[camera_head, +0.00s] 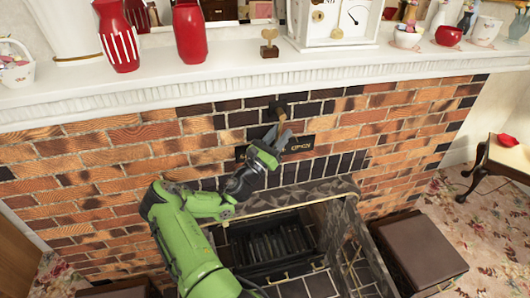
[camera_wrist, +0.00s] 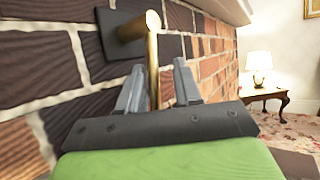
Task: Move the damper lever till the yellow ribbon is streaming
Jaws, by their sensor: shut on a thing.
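The damper lever is a brass rod (camera_wrist: 153,60) that comes out of a dark square plate (camera_wrist: 118,42) on the brick wall and hangs down in the wrist view. In the head view its dark mount (camera_head: 278,110) shows above the fireplace opening. My gripper (camera_head: 279,133) is at the lever, below the mount. In the wrist view my gripper (camera_wrist: 157,82) has a finger on each side of the rod and is shut on it. A dark sign (camera_head: 300,144) reading "OPEN" is partly hidden behind the gripper. I cannot make out a yellow ribbon in either view.
The white mantel (camera_head: 240,82) juts out above, bearing red vases (camera_head: 190,35), a white clock (camera_head: 340,22) and a small brass object (camera_head: 269,45). The fireplace opening (camera_head: 270,240) is below. A brown box (camera_head: 418,252) stands right; a side table (camera_head: 490,155) is farther right.

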